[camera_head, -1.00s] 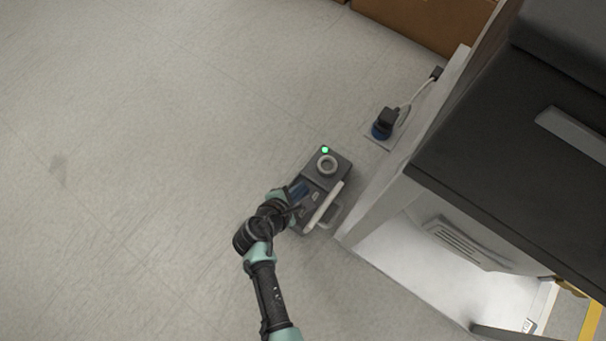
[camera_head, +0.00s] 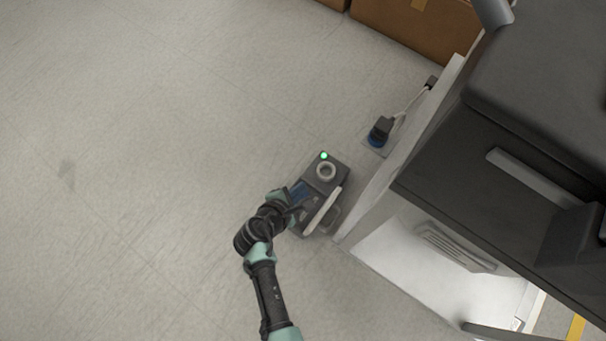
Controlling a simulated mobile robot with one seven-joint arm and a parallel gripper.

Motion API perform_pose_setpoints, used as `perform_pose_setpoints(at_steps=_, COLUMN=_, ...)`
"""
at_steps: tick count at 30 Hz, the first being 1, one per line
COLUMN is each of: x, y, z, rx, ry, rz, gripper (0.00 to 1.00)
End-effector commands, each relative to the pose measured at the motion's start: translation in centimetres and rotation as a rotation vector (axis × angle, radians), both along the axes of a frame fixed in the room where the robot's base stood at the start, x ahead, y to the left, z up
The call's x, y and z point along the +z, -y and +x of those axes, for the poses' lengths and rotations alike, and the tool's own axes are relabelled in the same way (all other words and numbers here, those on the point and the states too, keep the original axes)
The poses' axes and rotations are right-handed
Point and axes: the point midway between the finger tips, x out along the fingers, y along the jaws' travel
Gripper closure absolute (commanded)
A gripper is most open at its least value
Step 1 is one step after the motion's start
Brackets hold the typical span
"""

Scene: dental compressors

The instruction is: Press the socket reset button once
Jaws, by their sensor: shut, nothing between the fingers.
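A dark grey box (camera_head: 341,165) stands on the floor near the middle of the view. Its upper face carries a lit green lamp (camera_head: 323,155) and a pale ring with a grey centre (camera_head: 326,171). I cannot tell which part is the socket reset button. My gripper (camera_head: 297,207) is shut and empty at the lower left part of the box, below the ring; contact cannot be told. A black plug with a blue base (camera_head: 380,131) is on a small plate beyond the box.
A dark-topped cabinet (camera_head: 440,165) with a pale side stands close on the right. A cable (camera_head: 408,105) runs from the plug along it. Brown boxes (camera_head: 430,28) are at the top. The floor (camera_head: 150,150) on the left is clear.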

Motion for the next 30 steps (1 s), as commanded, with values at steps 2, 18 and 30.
perform_pose_setpoints(at_steps=2, x=1.4, y=0.0, z=0.0, rx=0.0, ry=0.0, rz=0.0, gripper=1.0)
perform_pose_setpoints(at_steps=18, x=3.0, y=0.0, z=0.0, rx=0.0, ry=0.0, rz=0.0, gripper=1.0)
perform_pose_setpoints(at_steps=30, x=3.0, y=0.0, z=0.0, rx=0.0, ry=0.0, rz=0.0, gripper=1.0)
